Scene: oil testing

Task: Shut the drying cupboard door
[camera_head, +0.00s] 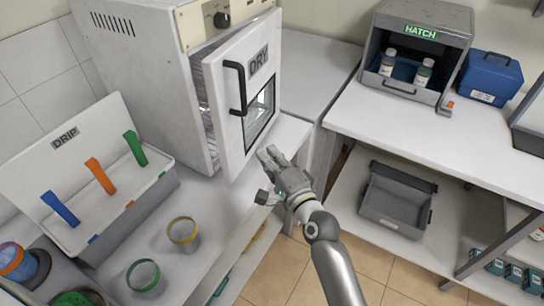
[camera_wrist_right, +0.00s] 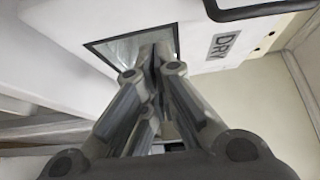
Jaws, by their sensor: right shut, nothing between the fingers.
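The drying cupboard (camera_head: 150,70) is a white box at the top left of the head view. Its door (camera_head: 221,119) carries a DRY label, a black handle (camera_head: 238,90) and a small window, and it stands partly open, with racks visible in the gap. My right gripper (camera_head: 268,155) is shut and empty, at the lower part of the door near the window. In the right wrist view the door (camera_wrist_right: 130,25) fills the top and the shut fingers (camera_wrist_right: 155,65) overlap its window; I cannot tell whether they touch it. My left gripper is not in view.
A DRIP rack (camera_head: 85,235) with coloured clips stands at the left, with a yellow-rimmed cup (camera_head: 183,232) and a green-rimmed cup (camera_head: 144,276) in front. At the right are a HATCH box (camera_head: 416,45) holding bottles, a blue case (camera_head: 488,77) and a grey bin (camera_head: 396,200) on the lower shelf.

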